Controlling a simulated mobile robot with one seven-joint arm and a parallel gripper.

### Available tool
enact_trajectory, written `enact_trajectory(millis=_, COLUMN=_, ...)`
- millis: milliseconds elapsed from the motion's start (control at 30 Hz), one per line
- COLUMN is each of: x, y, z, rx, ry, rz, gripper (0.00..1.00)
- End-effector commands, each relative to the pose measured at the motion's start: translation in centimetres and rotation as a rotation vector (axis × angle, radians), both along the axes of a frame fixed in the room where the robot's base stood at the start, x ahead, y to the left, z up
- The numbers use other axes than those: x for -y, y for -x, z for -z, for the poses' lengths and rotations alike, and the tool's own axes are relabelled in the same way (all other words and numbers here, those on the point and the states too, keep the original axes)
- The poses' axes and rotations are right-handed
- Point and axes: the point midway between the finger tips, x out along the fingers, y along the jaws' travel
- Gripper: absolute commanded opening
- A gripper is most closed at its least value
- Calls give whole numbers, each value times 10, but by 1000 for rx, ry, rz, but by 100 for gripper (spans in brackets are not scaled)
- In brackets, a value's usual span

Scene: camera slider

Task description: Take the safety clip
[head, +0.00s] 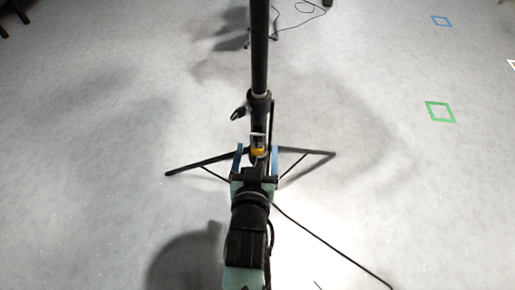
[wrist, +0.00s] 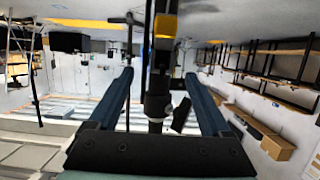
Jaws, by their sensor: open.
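The safety clip, a small yellow piece with a pale metal loop above it, sits on the black upright pole (head: 260,60) in the head view (head: 259,152). A yellow piece that looks like the same clip shows near the top of the wrist view (wrist: 165,26). My gripper (head: 257,149) is open, with its two blue fingers on either side of the pole near the clip. In the wrist view my gripper (wrist: 158,73) has the pole between its fingers and nothing clasped. Whether a finger touches the pole or clip is unclear.
The pole stands on a black tripod with spread legs (head: 200,161). A dark knob (head: 239,113) juts left from the pole above the clip. A black cable (head: 330,246) runs across the floor at lower right. The pale floor around is mostly clear.

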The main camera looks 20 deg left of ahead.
Motion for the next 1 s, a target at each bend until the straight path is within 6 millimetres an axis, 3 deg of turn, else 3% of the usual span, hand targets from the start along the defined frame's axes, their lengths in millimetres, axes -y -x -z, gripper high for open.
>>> enact_trajectory(millis=233, x=-4, y=-15, z=5, rx=2, ry=0, rz=1, gripper=82)
enact_trajectory(millis=500, x=-13, y=-48, z=14, rx=2, ry=1, rz=0, gripper=82)
enact_trajectory(millis=867, x=-15, y=-55, z=14, rx=0, ry=0, rz=0, gripper=82)
enact_trajectory(millis=1000, x=-15, y=-55, z=14, rx=0, ry=0, rz=0, gripper=57)
